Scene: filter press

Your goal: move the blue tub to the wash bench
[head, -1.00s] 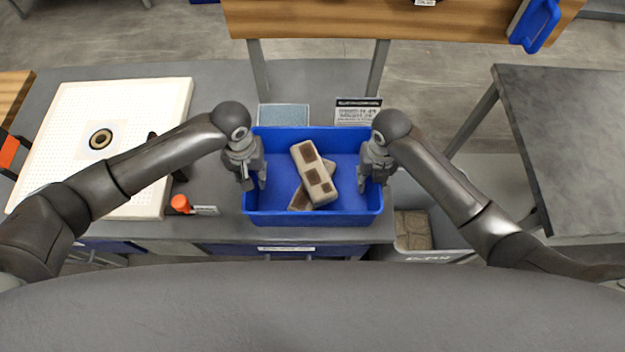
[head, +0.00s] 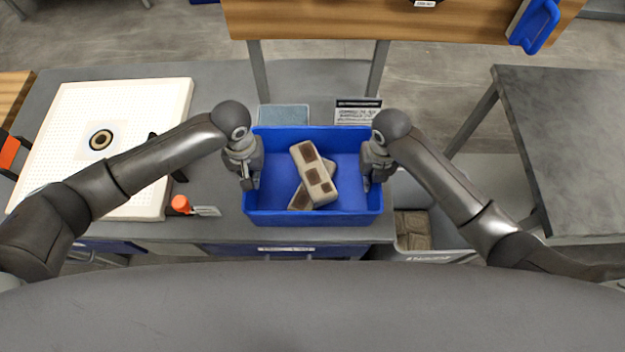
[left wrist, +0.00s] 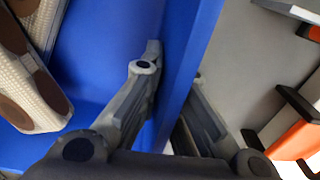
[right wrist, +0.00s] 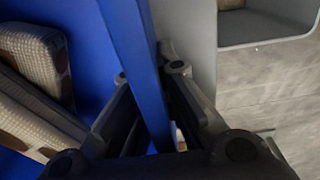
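The blue tub (head: 310,218) sits on the grey bench in front of me in the head view. Two pale blocks with brown patches (head: 314,174) lie crossed inside it. My left gripper (head: 250,184) is shut on the tub's left wall, one finger inside and one outside; the left wrist view shows this wall (left wrist: 187,60) between the fingers. My right gripper (head: 371,184) is shut on the right wall in the same way; the right wrist view shows that wall (right wrist: 143,60) between its fingers. I cannot tell which surface is the wash bench.
A white square plate with a ringed hole (head: 70,160) lies left on the grey bench (head: 225,85). An orange-handled scraper (head: 181,204) lies by the tub. A dark grey table (head: 580,140) stands right, a wooden-topped table (head: 370,20) behind. A grey bin (head: 440,240) holds brown blocks.

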